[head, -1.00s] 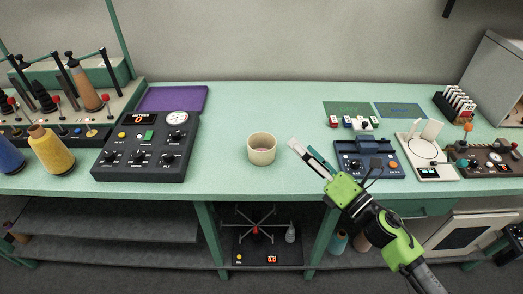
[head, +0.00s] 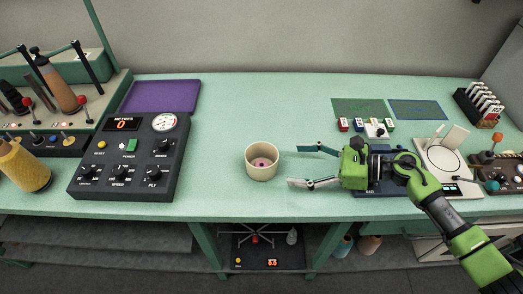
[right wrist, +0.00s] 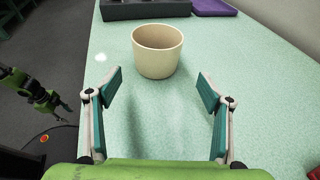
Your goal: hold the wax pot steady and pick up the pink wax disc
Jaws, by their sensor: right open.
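The wax pot (head: 262,172) is a cream round cup standing upright on the green bench. The pink wax disc (head: 262,161) shows small inside it, low in the pot. In the right wrist view the pot (right wrist: 158,58) stands ahead, beyond the fingertips, and its inside floor is hidden. My right gripper (head: 303,166) is open and empty, just right of the pot, its two fingers pointing at it without touching. The fingers also show spread wide in the right wrist view (right wrist: 157,88). My left gripper is not in the head view.
A dark control box (head: 128,165) with knobs stands left of the pot, a purple tray (head: 160,96) behind it. A blue device lies under my right arm, with a white scale (head: 436,165) further right. The bench behind the pot is clear.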

